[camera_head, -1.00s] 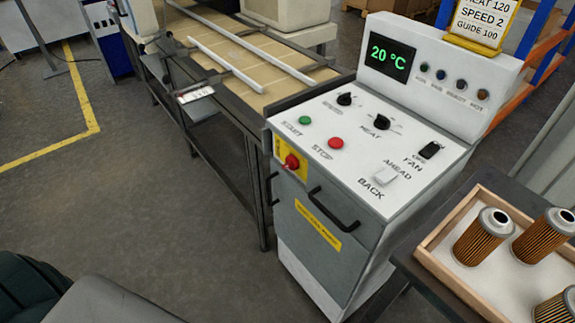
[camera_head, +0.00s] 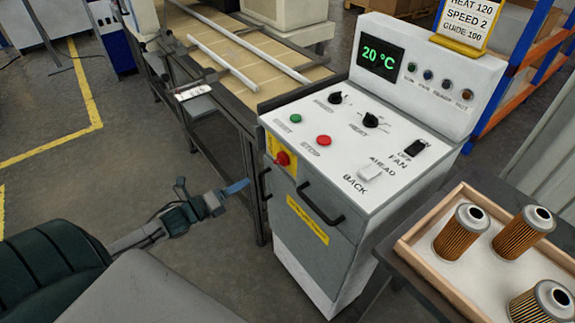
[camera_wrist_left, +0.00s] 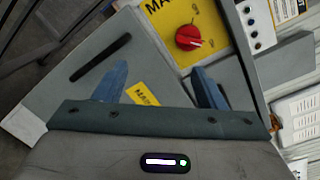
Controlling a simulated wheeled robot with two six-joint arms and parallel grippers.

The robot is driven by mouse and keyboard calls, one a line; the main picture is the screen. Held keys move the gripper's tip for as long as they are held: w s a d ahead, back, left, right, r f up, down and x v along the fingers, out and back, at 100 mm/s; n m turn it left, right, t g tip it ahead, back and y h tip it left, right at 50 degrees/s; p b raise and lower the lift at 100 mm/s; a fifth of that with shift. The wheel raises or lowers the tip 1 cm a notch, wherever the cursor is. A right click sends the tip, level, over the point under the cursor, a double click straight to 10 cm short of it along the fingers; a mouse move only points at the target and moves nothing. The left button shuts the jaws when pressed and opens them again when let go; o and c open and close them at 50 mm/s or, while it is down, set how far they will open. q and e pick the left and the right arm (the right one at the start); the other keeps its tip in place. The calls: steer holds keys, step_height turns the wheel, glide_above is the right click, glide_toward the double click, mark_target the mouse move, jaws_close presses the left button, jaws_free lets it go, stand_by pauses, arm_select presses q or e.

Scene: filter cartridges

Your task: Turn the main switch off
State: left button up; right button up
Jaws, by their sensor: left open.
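The main switch is a red rotary knob (camera_head: 283,158) on a yellow plate on the front of the grey and white control cabinet (camera_head: 330,240). In the left wrist view the red knob (camera_wrist_left: 188,38) sits ahead of the fingers, with a light mark on its face. My left gripper (camera_head: 238,187) is to the left of the knob and apart from it, below its height in the picture. In the left wrist view its two blue fingers (camera_wrist_left: 158,85) are spread apart with nothing between them. My right gripper is not in view.
The panel top has a green start button (camera_head: 296,118), a red stop button (camera_head: 324,141), dials and switches. A black handle (camera_head: 320,207) sticks out from the cabinet front. A tray (camera_head: 408,245) of filter cartridges stands at the right. Floor at the left is clear.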

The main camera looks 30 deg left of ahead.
mark_target(276, 163)
arm_select(q)
steer(key=w+d+r, duration=0.1)
steer(key=w+d, duration=0.1)
steer(key=w, duration=0.1)
steer(key=w+d+r+m+h+p, duration=0.1)
steer(key=w+d, duration=0.1)
steer(key=w, duration=0.1)
steer(key=w+d+r+m, duration=0.1)
steer(key=w, duration=0.2)
steer(key=shift+d+r+p, duration=0.25)
steer(key=shift+d+p, duration=0.15)
steer(key=shift+w+d+f, duration=0.2)
steer(key=shift+w+d, duration=0.1)
steer(key=shift+w, duration=0.3)
steer(key=c, duration=0.7)
steer(key=shift+c, duration=1.2)
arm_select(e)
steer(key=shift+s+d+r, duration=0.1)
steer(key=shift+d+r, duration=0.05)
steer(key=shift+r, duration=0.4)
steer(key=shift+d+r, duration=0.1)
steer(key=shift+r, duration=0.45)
